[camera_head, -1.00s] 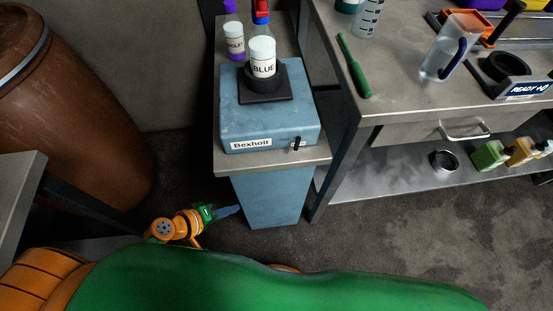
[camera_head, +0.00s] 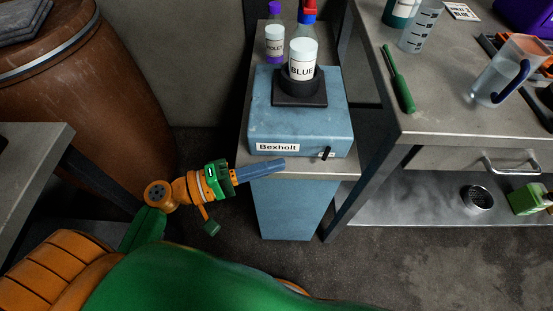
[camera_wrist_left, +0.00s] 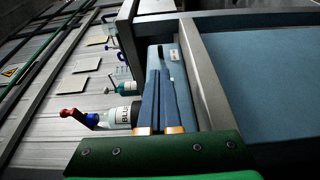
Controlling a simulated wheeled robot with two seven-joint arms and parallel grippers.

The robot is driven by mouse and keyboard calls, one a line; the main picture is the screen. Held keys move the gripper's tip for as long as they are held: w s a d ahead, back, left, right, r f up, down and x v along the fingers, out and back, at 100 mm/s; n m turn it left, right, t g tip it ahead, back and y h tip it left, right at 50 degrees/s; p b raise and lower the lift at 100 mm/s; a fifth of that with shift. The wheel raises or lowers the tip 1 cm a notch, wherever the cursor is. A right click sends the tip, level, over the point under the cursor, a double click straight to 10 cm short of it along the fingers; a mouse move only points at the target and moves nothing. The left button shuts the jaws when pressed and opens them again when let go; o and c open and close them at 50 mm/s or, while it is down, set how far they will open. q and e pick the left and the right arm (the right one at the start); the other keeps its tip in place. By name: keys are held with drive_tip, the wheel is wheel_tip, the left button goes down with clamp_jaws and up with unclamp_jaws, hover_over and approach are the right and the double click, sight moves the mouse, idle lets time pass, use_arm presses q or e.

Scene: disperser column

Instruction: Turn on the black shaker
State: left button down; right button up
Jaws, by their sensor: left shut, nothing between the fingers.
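The shaker (camera_head: 300,125) is a blue box labelled Bexholt with a black holder (camera_head: 300,92) on top, on a narrow grey stand. A small black switch (camera_head: 327,154) sits at the right of the box's front face. My left gripper (camera_head: 283,164) is shut and empty, at the stand's front edge, left of the switch and apart from it. In the left wrist view, the shut blue fingers (camera_wrist_left: 158,72) lie in front of the shaker and hide part of it. My right gripper is not in view.
A workbench (camera_head: 440,118) with a green tool (camera_head: 399,80) and a jug (camera_head: 502,72) stands at right. A brown barrel (camera_head: 85,100) and a table corner (camera_head: 30,150) are at left.

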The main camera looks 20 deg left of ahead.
sight(326, 154)
use_arm(q)
drive_tip(key=p+x, duration=0.1)
drive_tip(key=x, duration=0.6)
drive_tip(key=shift+w+d, duration=0.1)
drive_tip(key=shift+d, duration=0.05)
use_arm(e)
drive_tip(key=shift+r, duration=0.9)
